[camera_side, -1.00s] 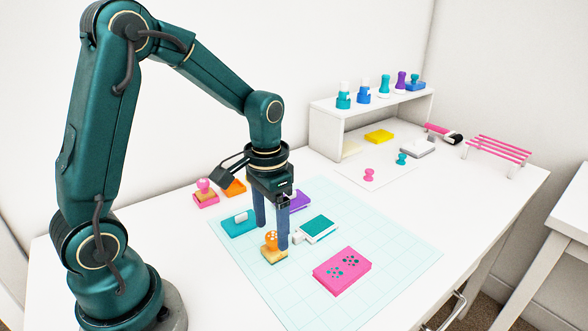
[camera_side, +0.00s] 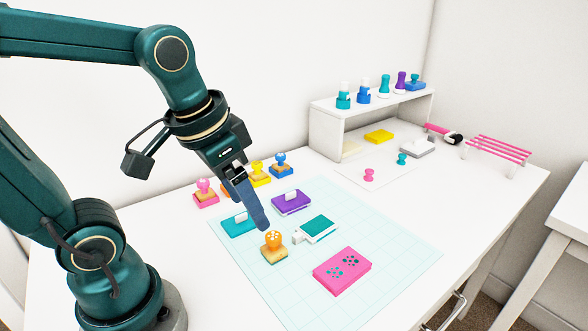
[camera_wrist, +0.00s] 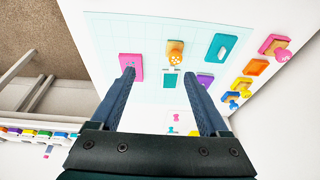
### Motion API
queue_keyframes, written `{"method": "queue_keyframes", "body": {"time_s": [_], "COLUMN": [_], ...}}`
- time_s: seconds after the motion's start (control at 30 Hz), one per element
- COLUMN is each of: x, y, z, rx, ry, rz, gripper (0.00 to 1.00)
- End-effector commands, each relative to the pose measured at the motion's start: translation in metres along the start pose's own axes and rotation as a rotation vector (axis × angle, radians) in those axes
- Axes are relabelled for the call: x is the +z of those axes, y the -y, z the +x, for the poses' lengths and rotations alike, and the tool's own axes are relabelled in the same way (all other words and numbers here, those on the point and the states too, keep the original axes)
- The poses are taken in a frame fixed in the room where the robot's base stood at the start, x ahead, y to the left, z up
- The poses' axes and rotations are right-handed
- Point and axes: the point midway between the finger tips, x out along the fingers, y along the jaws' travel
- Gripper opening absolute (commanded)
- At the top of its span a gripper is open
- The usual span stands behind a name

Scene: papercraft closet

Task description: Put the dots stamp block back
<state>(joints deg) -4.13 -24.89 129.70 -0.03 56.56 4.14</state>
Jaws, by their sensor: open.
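The dots stamp block (camera_side: 273,248), an orange knob with white dots on a yellow-orange base, stands upright on the pale grid mat (camera_side: 395,245). It also shows in the wrist view (camera_wrist: 175,50), near the top. My gripper (camera_side: 262,222) is open and empty, tilted, above and to the left of the block, apart from it. In the wrist view both fingers (camera_wrist: 160,76) are spread with nothing between them. A row of stamp blocks stands along the back left of the table: pink (camera_side: 206,193), yellow (camera_side: 260,176), blue (camera_side: 282,166), with an orange one (camera_wrist: 257,67) mostly hidden by my gripper in the side view.
On the mat lie a teal pad (camera_side: 238,225), a purple pad (camera_side: 291,202), an open dark teal ink pad (camera_side: 318,228) and a pink card with paw prints (camera_side: 342,271). A white shelf (camera_side: 330,125) with bottles and stamps stands at the back right.

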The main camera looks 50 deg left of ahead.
Motion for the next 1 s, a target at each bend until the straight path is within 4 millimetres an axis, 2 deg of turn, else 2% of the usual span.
{"method": "queue_keyframes", "body": {"time_s": [0.1, 0.3, 1.0], "x": [0.016, 0.03, 0.031], "y": [-0.007, -0.013, -0.013], "z": [-0.006, -0.006, -0.006], "rx": [0.008, 0.02, 0.022], "ry": [-0.086, -0.159, -0.167], "rz": [0.001, -0.004, -0.005], "gripper": [0.79, 0.79, 0.79]}}
